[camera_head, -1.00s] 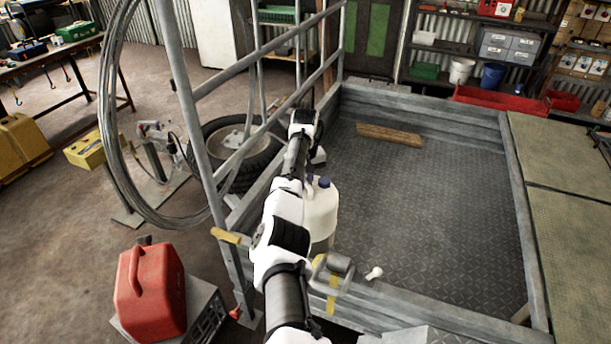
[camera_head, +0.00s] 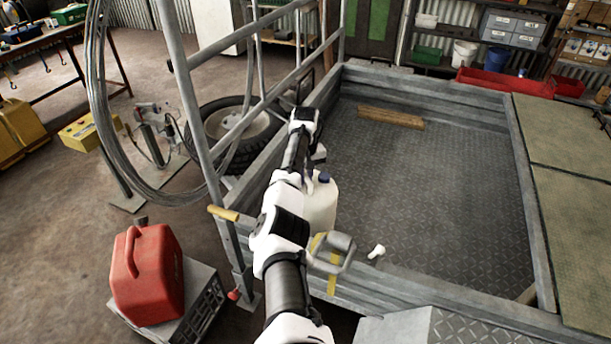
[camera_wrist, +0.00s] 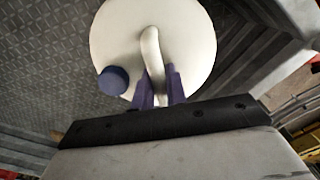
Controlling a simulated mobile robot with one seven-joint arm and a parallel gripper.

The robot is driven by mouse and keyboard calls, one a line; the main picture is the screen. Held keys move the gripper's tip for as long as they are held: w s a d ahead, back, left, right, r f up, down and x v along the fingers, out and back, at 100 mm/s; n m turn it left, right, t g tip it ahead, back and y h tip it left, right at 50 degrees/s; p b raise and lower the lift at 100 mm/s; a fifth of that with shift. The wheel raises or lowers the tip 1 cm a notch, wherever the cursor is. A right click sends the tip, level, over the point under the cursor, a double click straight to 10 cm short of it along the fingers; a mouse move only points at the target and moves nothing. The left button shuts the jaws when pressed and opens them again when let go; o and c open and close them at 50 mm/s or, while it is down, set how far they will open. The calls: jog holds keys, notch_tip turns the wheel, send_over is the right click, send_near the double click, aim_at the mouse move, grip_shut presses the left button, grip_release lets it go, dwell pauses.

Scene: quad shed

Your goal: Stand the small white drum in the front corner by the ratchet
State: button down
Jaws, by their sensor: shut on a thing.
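The small white drum (camera_head: 320,207) has a blue cap (camera_wrist: 113,80) and a looped handle (camera_wrist: 152,52). In the wrist view my gripper (camera_wrist: 160,88) is shut on that handle with its purple fingers. In the head view the drum hangs upright at the left front of the trailer tray (camera_head: 430,200). The ratchet (camera_head: 335,255), with a yellow strap, sits on the front rail, just in front of the drum. My arm and the ratchet hide the drum's lower part, so I cannot tell whether it touches the floor.
A small white object (camera_head: 377,251) lies on the tray floor right of the ratchet. A wooden block (camera_head: 391,117) lies at the far end. A barred frame (camera_head: 200,130) rises along the left side. A red fuel can (camera_head: 147,273) stands outside. The tray's middle is clear.

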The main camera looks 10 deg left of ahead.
aim_at(306, 188)
jog(key=shift+f+b, duration=1.75)
jog(key=shift+f, duration=0.9)
jog(key=c, duration=1.3)
grip_release()
jog(key=shift+c, duration=0.2)
jog(key=shift+f, duration=0.1)
notch_tip(306, 188, up, 14)
jog(key=shift+b, duration=1.25)
